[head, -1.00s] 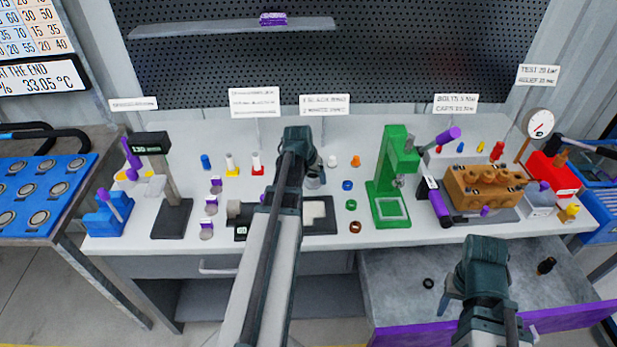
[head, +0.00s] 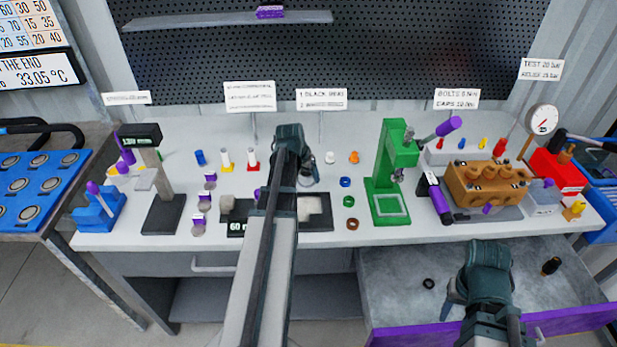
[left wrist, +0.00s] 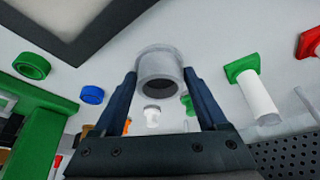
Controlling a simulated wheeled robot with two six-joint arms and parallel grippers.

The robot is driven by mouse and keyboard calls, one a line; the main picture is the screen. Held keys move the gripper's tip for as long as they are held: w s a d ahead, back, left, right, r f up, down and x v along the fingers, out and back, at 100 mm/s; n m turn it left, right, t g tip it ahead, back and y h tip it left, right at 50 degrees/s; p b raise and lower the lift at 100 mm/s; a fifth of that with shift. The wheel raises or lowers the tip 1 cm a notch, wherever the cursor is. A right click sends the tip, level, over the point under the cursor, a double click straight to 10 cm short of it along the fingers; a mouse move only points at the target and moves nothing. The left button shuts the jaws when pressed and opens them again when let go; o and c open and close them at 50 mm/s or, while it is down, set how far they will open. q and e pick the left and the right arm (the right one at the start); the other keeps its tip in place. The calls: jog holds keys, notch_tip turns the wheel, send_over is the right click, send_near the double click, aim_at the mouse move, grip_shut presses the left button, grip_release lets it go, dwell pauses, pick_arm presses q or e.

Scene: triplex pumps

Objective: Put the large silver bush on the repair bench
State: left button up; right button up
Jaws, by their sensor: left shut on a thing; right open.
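The large silver bush (left wrist: 160,68) is a short grey hollow cylinder between the two fingers of my left gripper (left wrist: 162,85) in the left wrist view. The gripper is shut on it. In the head view my left gripper (head: 303,170) is over the middle of the white repair bench (head: 340,238), and the bush (head: 311,176) shows partly at its tip. I cannot tell whether the bush touches the bench top. My right gripper (head: 468,292) is open and empty over the open drawer at the lower right.
A dark mat (head: 318,220) lies in front of the left gripper. A green press (head: 388,160) stands to the right, with blue (head: 345,182) and green (head: 349,201) rings before it. A brown pump block (head: 485,185) stands further right. The grey drawer (head: 400,275) is open.

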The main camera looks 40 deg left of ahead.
pick_arm(q)
jog(key=shift+f, duration=0.1)
pick_arm(e)
jog(key=shift+f, duration=0.1)
pick_arm(q)
jog(key=o, duration=1.4)
jog(key=shift+o, duration=0.2)
jog(key=p+v, duration=1.1)
jog(key=v, duration=0.1)
jog(key=shift+r, duration=0.2)
pick_arm(e)
notch_tip(320, 180, up, 11)
jog(key=shift+r, duration=0.2)
